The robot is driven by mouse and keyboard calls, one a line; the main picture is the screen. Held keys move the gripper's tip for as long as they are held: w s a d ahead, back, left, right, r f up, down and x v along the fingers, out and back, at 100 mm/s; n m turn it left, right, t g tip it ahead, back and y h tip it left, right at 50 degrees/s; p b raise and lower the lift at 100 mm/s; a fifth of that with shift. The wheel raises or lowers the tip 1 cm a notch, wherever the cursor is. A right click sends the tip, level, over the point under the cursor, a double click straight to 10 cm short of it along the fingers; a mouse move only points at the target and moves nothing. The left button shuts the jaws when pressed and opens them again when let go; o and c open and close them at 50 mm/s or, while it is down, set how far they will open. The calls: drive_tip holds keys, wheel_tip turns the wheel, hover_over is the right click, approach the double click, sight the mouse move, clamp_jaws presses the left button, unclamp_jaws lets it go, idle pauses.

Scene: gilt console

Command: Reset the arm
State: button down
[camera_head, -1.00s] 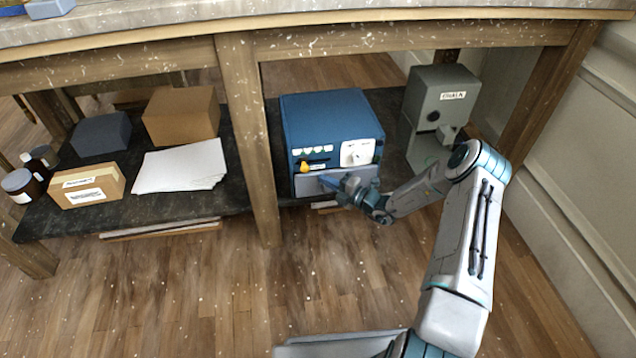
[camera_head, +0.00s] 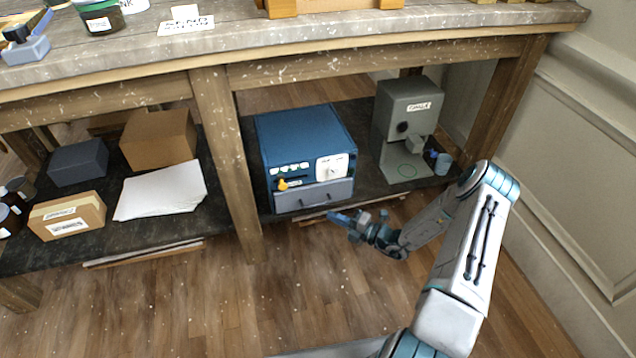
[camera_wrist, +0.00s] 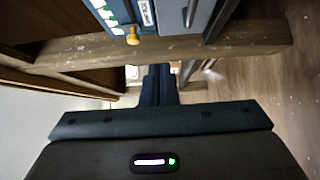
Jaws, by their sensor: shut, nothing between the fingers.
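My gripper (camera_head: 340,217) is shut and empty. In the head view it hangs in front of the lower shelf, a little below and to the right of the blue box's grey drawer, and looks apart from it. In the wrist view the two dark blue fingers (camera_wrist: 159,84) are together, pointing away from the camera. My arm reaches in from the lower right with its elbow bent.
The blue box (camera_head: 303,137) has a yellow knob (camera_head: 283,184) and a grey drawer (camera_head: 314,195). A grey machine (camera_head: 408,113) stands to its right. Cartons and paper (camera_head: 162,189) lie on the left shelf (camera_head: 130,240). A table post (camera_head: 228,165) divides the shelves. Floor in front is clear.

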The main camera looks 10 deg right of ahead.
drive_tip(key=s+a+r+n+g+h+p, duration=0.15)
drive_tip(key=s+r+n+g+p, duration=0.3)
drive_tip(key=r+n, duration=0.5)
drive_tip(key=s+a+r+n+g+h+p, duration=0.15)
drive_tip(key=s+r+n+g+p, duration=0.3)
drive_tip(key=r, duration=0.75)
drive_tip(key=s+a+r+n+g+h+p, duration=0.1)
drive_tip(key=s+a+r+n+g+p, duration=0.3)
drive_tip(key=r+n, duration=0.6)
drive_tip(key=s+d+r+n+t+h+p, duration=0.1)
drive_tip(key=s+r+n+p, duration=0.4)
drive_tip(key=r, duration=0.6)
drive_tip(key=s+d+r+n+t+h+p, duration=0.2)
drive_tip(key=r+n+h+p, duration=0.4)
drive_tip(key=r, duration=0.5)
drive_tip(key=s+d+r+n+t+h+p, duration=0.2)
drive_tip(key=s+r+n+p, duration=0.4)
drive_tip(key=r, duration=0.5)
drive_tip(key=shift+s+d+r+n+h, duration=0.25)
drive_tip(key=shift+s+d+n+h, duration=0.45)
drive_tip(key=shift+s+d+n, duration=0.3)
